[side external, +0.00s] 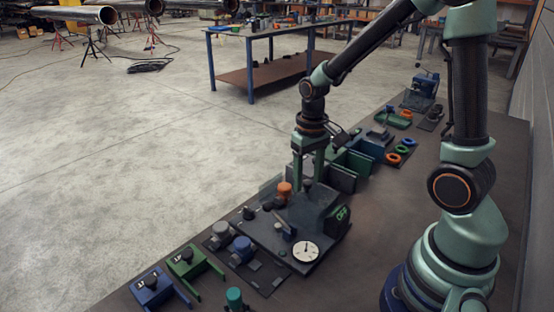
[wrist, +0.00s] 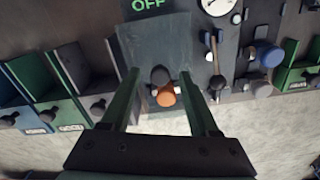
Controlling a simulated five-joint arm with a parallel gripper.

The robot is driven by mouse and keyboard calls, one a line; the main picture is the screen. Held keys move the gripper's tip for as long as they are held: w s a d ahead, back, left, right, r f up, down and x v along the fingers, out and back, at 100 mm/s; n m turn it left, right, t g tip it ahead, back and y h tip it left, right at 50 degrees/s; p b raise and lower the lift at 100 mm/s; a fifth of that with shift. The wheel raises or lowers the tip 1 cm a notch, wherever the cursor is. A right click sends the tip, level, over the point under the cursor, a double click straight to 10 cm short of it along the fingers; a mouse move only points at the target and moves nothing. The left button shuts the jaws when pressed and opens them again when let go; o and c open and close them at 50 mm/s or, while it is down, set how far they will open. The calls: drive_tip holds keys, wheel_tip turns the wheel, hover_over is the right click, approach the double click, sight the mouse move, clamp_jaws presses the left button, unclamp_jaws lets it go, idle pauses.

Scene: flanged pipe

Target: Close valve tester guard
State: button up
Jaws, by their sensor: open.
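The valve tester (side external: 275,234) is a dark plate-mounted unit on the bench. It carries a white dial gauge (side external: 305,251) and a dark housing with a green OFF sign (side external: 342,213). In the wrist view, a dark grey panel (wrist: 155,42), which may be the guard, lies below the OFF sign; I cannot tell its angle. An orange knob (wrist: 165,97) and a black knob (wrist: 159,75) show between my fingers. My gripper (wrist: 160,78) is open above the far side of the tester, its green fingers on either side of the knobs. Contact cannot be told.
Green and blue bins (wrist: 85,75) stand close beside the tester. Green and blue brackets (side external: 185,262) and grey and blue capped parts (side external: 241,250) lie on the near side. Orange rings (side external: 394,158) lie farther along the bench. Bare bench (side external: 390,215) shows near my base.

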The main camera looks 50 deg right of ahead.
clamp_jaws()
idle(1.4)
